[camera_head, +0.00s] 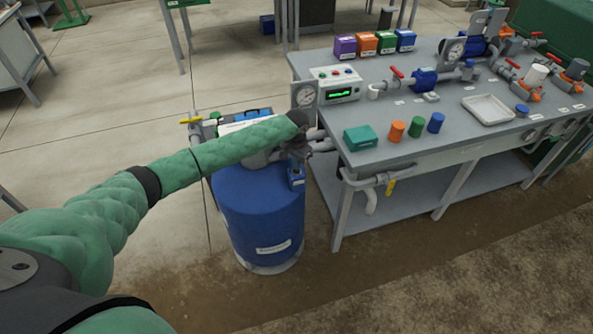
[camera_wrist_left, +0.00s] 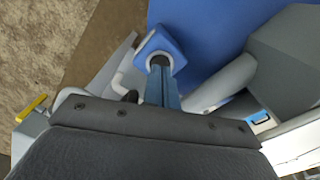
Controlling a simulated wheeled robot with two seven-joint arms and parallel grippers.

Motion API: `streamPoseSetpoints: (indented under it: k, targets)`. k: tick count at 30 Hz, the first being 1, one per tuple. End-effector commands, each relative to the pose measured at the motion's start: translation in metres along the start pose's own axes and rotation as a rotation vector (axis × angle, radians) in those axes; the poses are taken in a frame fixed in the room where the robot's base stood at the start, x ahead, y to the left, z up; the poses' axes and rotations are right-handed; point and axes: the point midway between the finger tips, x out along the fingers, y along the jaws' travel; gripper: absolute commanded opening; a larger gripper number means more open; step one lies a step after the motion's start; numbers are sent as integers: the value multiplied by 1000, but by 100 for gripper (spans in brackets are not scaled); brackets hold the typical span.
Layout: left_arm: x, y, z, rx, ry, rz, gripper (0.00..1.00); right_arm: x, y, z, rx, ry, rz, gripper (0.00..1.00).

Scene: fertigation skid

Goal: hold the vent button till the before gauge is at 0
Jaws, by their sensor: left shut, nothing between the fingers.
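My left gripper (camera_head: 297,158) is shut and empty, pointing down over the blue tank (camera_head: 260,215). In the left wrist view its closed fingertips (camera_wrist_left: 160,68) are at a dark round spot with a pale ring on a small blue box (camera_wrist_left: 153,42). This looks like the vent button; the fingers cover part of it, and I cannot tell whether it is pressed. The blue box (camera_head: 296,180) also shows on the tank's right side. A round white gauge (camera_head: 305,95) stands just behind my wrist; its needle is too small to read. My right gripper is out of view.
The grey bench (camera_head: 450,135) on the right carries a control box (camera_head: 336,84) with a green display, a second gauge (camera_head: 454,50), pipes with red valves and a white tray (camera_head: 488,109). Grey pipes (camera_head: 318,140) run close beside my gripper.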

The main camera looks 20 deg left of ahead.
Motion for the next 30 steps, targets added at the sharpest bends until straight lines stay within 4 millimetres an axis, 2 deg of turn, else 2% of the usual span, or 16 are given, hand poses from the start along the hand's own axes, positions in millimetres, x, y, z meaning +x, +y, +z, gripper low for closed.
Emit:
streamPoseSetpoints:
  k: [30]
  targets:
    - [12, 0, 0, 0, -1, 0, 0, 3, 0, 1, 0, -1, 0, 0]
